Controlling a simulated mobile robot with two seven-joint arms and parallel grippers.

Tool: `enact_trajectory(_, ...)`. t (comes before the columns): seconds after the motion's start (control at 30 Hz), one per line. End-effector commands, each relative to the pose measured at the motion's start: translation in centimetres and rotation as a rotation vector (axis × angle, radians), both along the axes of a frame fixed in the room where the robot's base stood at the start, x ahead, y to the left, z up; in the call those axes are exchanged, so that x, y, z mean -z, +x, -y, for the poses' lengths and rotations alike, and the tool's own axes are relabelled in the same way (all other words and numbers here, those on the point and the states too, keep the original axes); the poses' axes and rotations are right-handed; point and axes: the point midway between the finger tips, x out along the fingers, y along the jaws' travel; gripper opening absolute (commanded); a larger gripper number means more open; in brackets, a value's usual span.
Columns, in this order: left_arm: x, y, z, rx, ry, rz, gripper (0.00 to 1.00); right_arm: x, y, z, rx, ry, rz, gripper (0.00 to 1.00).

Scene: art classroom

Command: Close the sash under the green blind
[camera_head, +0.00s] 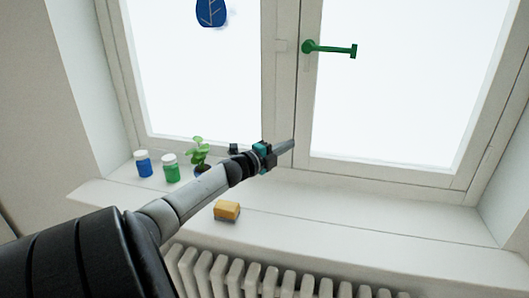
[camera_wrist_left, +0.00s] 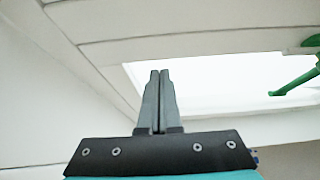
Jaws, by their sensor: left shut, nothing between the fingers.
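A white-framed window has two sashes side by side. The right sash (camera_head: 313,120) carries a green handle (camera_head: 330,49) that points right; the handle also shows in the left wrist view (camera_wrist_left: 298,80). The left sash (camera_head: 270,100) has a blue leaf shape on its pane. No green blind shows in either view. I cannot tell whether either sash stands slightly open. My left gripper (camera_head: 290,147) is shut and empty, in front of the lower middle of the window, near where the sashes meet. Its fingers are pressed together in the left wrist view (camera_wrist_left: 158,75). My right gripper is out of view.
On the sill (camera_head: 350,215) stand a blue jar (camera_head: 143,164), a green jar (camera_head: 171,170), a potted plant (camera_head: 199,152) and a yellow sponge-like block (camera_head: 227,210). A small dark object (camera_head: 233,148) is behind my arm. A radiator (camera_head: 260,278) is below. The sill's right part is clear.

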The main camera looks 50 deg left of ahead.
Motion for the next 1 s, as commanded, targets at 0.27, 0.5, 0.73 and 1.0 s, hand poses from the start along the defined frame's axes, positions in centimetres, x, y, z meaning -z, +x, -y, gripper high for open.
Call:
enact_trajectory(0.27, 0.2, -3.2, -0.2, 0.002, -0.003, -0.004, 0.0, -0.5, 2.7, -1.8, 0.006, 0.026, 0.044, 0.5)
enact_trajectory(0.5, 0.2, -5.7, -0.5, 0.003, -0.003, -0.003, 0.0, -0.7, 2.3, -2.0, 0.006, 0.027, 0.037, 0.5)
enact_trajectory(0.73, 0.1, -7.0, -0.6, 0.002, -0.003, -0.002, 0.0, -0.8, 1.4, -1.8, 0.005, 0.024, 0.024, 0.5)
enact_trajectory(1.0, 0.1, -7.1, -0.7, 0.002, -0.002, -0.001, 0.0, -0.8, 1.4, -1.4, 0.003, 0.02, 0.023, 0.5)
